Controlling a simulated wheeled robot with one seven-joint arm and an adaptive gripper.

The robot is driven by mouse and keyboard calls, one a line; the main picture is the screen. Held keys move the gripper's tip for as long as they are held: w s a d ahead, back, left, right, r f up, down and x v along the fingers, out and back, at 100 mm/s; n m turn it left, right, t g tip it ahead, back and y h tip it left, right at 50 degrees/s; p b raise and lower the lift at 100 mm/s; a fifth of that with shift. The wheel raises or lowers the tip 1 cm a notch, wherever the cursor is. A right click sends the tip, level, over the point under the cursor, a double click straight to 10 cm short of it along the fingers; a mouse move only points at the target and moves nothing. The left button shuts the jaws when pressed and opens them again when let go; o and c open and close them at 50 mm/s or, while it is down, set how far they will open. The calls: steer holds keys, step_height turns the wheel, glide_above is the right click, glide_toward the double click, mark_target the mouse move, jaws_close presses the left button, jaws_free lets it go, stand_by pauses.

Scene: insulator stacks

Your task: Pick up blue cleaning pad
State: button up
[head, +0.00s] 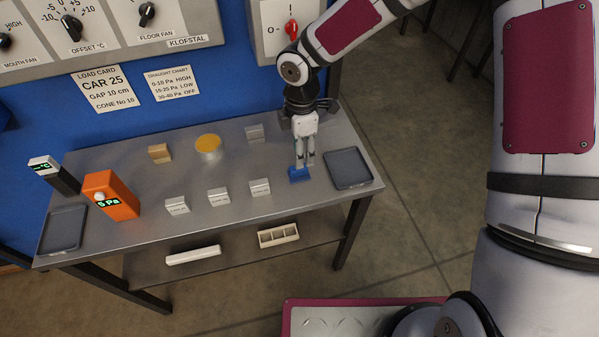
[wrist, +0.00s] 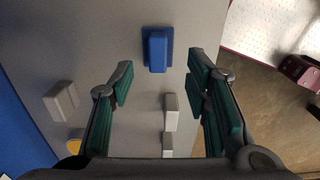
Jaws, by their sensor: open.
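The blue cleaning pad (head: 299,174) lies on the grey metal table, toward its right end. It has a flat blue base with a raised blue block on top, seen clearly in the wrist view (wrist: 157,50). My gripper (head: 305,163) points down just above the pad in the head view. In the wrist view my gripper (wrist: 159,80) is open and empty, its green-padded fingers wide apart. The pad shows between and beyond the fingertips there, and neither finger visibly touches it.
A dark grey tray (head: 365,181) is close to the pad's right. Labelled blocks (head: 260,187) stand to its left, and a grey block (head: 255,133) stands behind. A yellow-topped round dish (head: 208,145), a tan block (head: 159,153) and an orange meter (head: 112,196) are farther left.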

mark_target(299, 172)
steer(key=shift+a+f+p, duration=0.15)
steer(key=shift+f+p, duration=0.1)
steer(key=shift+f, duration=1.65)
steer(key=shift+a+f+p, duration=0.1)
steer(key=shift+f+p, duration=0.1)
steer(key=shift+f, duration=1.7)
jaws_close()
